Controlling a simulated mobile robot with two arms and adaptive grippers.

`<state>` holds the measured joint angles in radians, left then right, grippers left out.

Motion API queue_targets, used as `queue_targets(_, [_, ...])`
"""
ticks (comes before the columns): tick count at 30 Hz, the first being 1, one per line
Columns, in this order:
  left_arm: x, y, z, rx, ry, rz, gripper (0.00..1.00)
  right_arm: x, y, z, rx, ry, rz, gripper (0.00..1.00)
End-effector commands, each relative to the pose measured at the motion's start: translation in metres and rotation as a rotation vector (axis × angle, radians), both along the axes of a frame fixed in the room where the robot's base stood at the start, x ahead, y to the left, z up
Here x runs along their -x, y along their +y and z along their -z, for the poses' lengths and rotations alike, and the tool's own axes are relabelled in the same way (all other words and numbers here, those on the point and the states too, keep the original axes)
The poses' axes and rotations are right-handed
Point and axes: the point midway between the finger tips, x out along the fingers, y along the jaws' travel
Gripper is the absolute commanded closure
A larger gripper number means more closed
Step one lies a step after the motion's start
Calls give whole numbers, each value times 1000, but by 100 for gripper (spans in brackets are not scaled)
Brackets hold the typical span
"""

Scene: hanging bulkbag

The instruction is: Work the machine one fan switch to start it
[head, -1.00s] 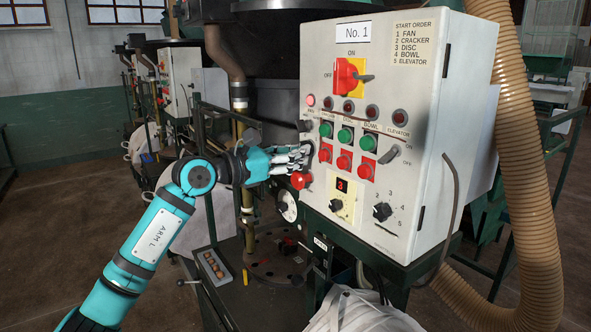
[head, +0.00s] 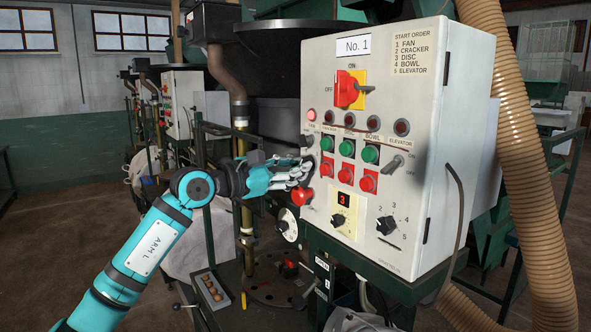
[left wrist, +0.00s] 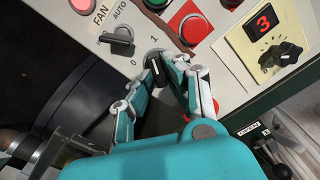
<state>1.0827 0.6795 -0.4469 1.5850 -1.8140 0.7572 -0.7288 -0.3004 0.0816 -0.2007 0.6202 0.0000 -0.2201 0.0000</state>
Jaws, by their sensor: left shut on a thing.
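The No. 1 machine's white control box (head: 330,250) fills the right half of the head view. At its left edge is the FAN column, with a pale pink lit lamp (head: 311,114). The black fan switch (left wrist: 155,62), marked 0 and 1, shows in the left wrist view, beside a HAND/AUTO selector (left wrist: 117,38). My left gripper (head: 307,171) is at the panel, its fingers (left wrist: 168,66) shut around the switch's knob. The fingers partly hide the knob, so I cannot tell exactly where it points. My right gripper is in neither view.
A red mushroom button (head: 302,196) is just below my left fingers. Green buttons (head: 348,149) and red buttons (head: 346,173) sit close to the right. A ribbed tan hose (head: 520,150) hangs right of the box. A small tray (head: 212,290) stands lower left.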

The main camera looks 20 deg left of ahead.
Motion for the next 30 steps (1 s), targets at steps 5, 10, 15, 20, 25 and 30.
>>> queue_targets(5, [0, 1, -1, -1, -2, -2, 76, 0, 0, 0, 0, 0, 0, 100])
queue_targets(10, [0, 0, -1, 0, -1, -1, 65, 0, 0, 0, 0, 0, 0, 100])
queue_targets(15, [1, 1, 0, 0, -1, -1, 65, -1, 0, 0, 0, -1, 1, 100])
queue_targets(20, [10, 9, 0, 0, 1, -3, 65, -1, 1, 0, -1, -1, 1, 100])
queue_targets(25, [37, 31, 1, -5, 0, -5, 65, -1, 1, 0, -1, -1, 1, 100])
queue_targets(30, [65, 52, 2, -4, 1, -4, 65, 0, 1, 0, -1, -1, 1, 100])
